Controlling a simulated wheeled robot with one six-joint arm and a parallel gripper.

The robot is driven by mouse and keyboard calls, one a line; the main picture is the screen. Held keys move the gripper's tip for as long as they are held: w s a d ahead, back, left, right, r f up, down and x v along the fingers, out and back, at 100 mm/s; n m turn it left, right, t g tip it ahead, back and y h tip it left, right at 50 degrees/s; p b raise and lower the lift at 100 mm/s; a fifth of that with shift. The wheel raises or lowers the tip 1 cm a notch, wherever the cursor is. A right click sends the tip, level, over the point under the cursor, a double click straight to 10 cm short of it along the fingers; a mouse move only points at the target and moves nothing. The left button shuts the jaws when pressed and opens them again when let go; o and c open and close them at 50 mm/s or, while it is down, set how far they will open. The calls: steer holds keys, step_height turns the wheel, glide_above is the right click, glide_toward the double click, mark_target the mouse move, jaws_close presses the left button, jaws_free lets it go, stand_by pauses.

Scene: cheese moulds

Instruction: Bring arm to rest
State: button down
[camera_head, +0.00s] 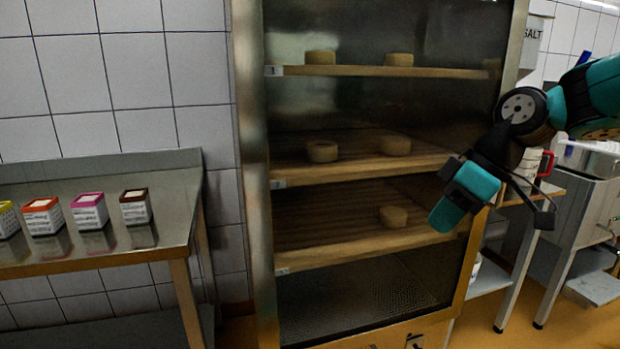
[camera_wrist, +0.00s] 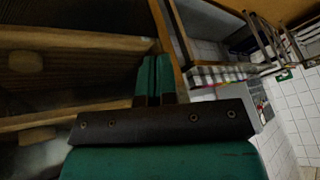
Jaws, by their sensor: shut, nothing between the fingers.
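My gripper (camera_wrist: 155,78) is shut and empty, its two teal fingers pressed together in the wrist view. In the head view my arm comes in from the upper right, and its teal and black end hangs in front of the right side of a metal-framed cabinet (camera_head: 251,180).
The cabinet's wooden shelves hold cheeses, such as one on the top shelf (camera_head: 320,58) and one on the lowest wooden shelf (camera_head: 393,217). A metal table (camera_head: 90,258) with several small boxes stands at left. A sink unit (camera_head: 590,190) stands at right, near my arm.

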steer(key=s+a+f+m+g+h, duration=0.1)
steer(key=s+a+f+m, duration=0.15)
steer(key=s, duration=0.75)
steer(key=s+a+f+m, duration=0.1)
steer(key=s+a, duration=0.3)
steer(key=s, duration=0.7)
step_height(320, 180, up, 14)
steer(key=p, duration=1.3)
steer(key=shift+s+d+f+p, duration=0.25)
steer(key=shift+s+p, duration=0.15)
steer(key=shift+s, duration=0.05)
steer(key=shift+m, duration=0.25)
